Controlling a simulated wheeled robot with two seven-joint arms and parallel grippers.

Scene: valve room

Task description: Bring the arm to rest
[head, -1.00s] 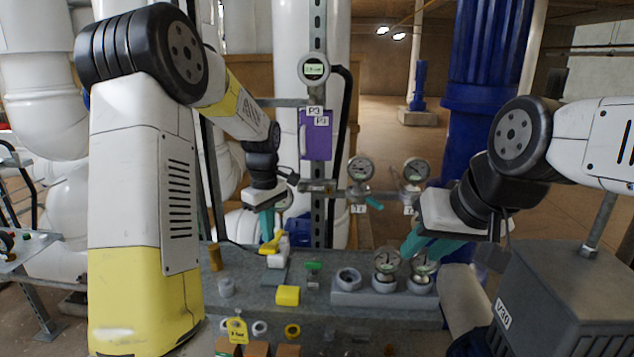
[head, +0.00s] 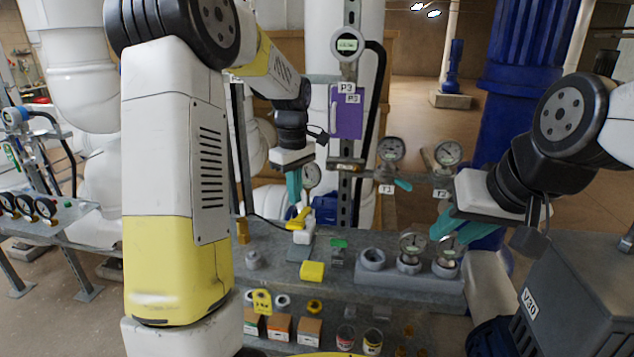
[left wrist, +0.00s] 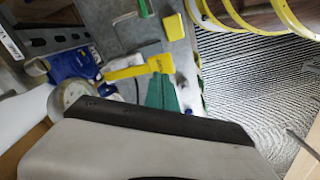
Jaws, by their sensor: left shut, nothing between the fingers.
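My left arm comes down at the left of the head view. Its gripper (head: 294,190) has teal fingers that point down and are shut with nothing between them. The fingertips are just above a yellow-handled valve (head: 298,220) on the grey bench. In the left wrist view the teal fingers (left wrist: 162,93) show beside the yellow handle (left wrist: 138,70); I cannot tell whether they touch. My right gripper (head: 455,228) has its teal fingers angled down by the right round gauge (head: 446,250) in the grey holder. Whether it is open or holds the gauge is unclear.
The grey bench (head: 345,277) carries a yellow block (head: 312,271) and a grey gauge holder (head: 372,262). Pressure gauges (head: 391,150) and a purple plate (head: 346,118) are behind. A dark grey box (head: 575,290) stands at the right. A side table (head: 40,222) is at the left.

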